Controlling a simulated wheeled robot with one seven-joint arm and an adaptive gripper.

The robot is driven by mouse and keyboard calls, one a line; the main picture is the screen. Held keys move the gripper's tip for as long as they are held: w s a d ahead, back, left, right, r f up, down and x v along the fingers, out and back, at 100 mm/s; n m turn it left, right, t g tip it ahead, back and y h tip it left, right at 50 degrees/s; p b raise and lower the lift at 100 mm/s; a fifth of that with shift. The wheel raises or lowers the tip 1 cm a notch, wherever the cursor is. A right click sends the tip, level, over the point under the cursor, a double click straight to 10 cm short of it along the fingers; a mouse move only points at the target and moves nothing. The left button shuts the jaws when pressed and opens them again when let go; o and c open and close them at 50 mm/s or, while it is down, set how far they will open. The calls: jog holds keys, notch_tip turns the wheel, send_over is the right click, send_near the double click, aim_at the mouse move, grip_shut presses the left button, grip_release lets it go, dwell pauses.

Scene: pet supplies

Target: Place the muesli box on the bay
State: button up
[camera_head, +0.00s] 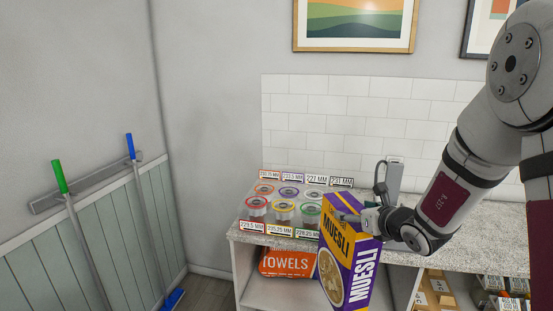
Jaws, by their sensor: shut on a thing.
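A purple and yellow muesli box (362,272) is upright and slightly turned in front of the counter. My gripper (370,218) is shut on the upper part of the box, reaching in from the right. The box hides part of the fingers and part of the counter edge. No spot is plainly marked as the bay. An open shelf compartment (262,291) lies under the counter at the left, partly hidden by the box.
The speckled counter (248,238) carries several lidded jars (283,210) with millimetre labels. An orange towels pack (285,263) sits in the left compartment. A green-handled tool (60,178) and blue-handled broom (131,147) stand at left.

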jog(key=shift+w+a+f, duration=0.15)
jog(key=shift+w+a, duration=0.05)
jog(key=shift+a, duration=0.45)
jog(key=shift+w+a+f, duration=0.15)
jog(key=shift+a, duration=0.45)
